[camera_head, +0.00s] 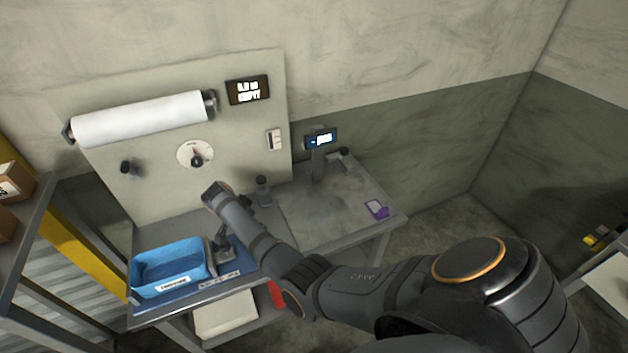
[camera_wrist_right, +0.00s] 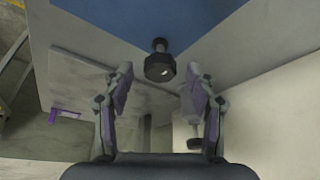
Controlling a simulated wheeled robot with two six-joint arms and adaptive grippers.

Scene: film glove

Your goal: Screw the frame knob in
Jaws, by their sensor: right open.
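In the right wrist view a dark faceted knob (camera_wrist_right: 160,66) on a short stem shows against a corner of a blue surface (camera_wrist_right: 200,20). My right gripper (camera_wrist_right: 159,78) is open, with one finger on each side of the view; the knob shows between and beyond the fingertips. Nothing is in its grasp. A second dark knob-like end on a pale post (camera_wrist_right: 193,143) shows by the right finger. In the head view my right arm reaches over the bench; its hand cannot be made out clearly. A dark knob (camera_head: 127,167) is on the upright panel (camera_head: 235,130). My left gripper is out of view.
A white film roll (camera_head: 140,119) and a dial (camera_head: 195,154) are on the panel. A blue bin (camera_head: 168,272) stands at the bench's front left. A dark-topped bottle-like item (camera_head: 263,191) and a small display (camera_head: 320,138) stand farther right. A purple item (camera_head: 376,209) lies at the right.

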